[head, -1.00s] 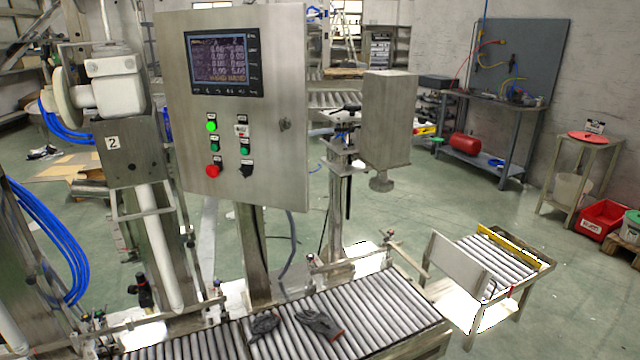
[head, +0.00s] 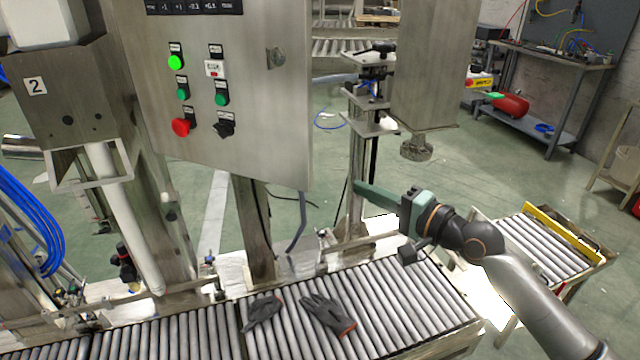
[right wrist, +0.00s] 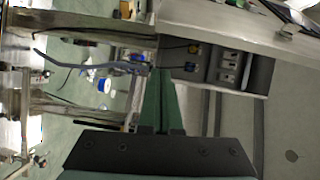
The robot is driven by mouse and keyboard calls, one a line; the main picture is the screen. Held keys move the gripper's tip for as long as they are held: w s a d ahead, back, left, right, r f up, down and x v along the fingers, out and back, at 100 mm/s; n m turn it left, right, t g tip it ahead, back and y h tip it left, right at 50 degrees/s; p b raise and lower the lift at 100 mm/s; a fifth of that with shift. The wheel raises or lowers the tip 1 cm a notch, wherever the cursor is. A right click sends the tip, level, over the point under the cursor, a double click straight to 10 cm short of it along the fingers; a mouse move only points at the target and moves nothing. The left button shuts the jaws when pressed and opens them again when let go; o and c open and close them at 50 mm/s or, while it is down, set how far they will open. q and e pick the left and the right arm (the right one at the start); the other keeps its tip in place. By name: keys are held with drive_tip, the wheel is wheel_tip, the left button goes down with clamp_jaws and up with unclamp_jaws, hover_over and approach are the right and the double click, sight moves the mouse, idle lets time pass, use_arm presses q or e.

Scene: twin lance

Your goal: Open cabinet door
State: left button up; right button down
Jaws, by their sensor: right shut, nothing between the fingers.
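The steel control cabinet (head: 215,100) stands on a post at upper left of centre in the head view. Its door is closed, with a green-lit button, a red button, a black switch and the lower part of a screen. A round latch (head: 276,57) sits near the door's right edge. My right gripper (head: 358,189) is shut and empty, to the right of and below the cabinet, apart from it, its green fingers pointing left. In the right wrist view the shut fingers (right wrist: 160,85) show in the middle. My left gripper is not in view.
A roller conveyor (head: 390,300) with two dark gloves (head: 328,314) runs below the cabinet. A steel box on a stand (head: 425,70) is close to the right of the cabinet. A hopper marked 2 (head: 70,95) is to its left. A second roller table (head: 540,245) stands at right.

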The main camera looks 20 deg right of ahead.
drive_tip(key=w+a+r, duration=0.3)
drive_tip(key=w+a, duration=0.1)
drive_tip(key=w, duration=0.6)
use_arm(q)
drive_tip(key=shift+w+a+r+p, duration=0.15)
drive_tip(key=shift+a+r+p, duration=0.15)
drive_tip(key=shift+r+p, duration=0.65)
use_arm(e)
drive_tip(key=shift+m, duration=0.3)
drive_tip(key=shift+s+a+f+p, duration=0.1)
drive_tip(key=shift+s+a+p, duration=0.05)
drive_tip(key=shift+s+a, duration=0.65)
drive_tip(key=shift+s+a+f+p, duration=0.15)
drive_tip(key=shift+s+a, duration=0.45)
drive_tip(key=shift+s, duration=0.3)
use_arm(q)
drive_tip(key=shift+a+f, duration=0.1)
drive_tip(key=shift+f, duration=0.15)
use_arm(e)
drive_tip(key=shift+r, duration=0.1)
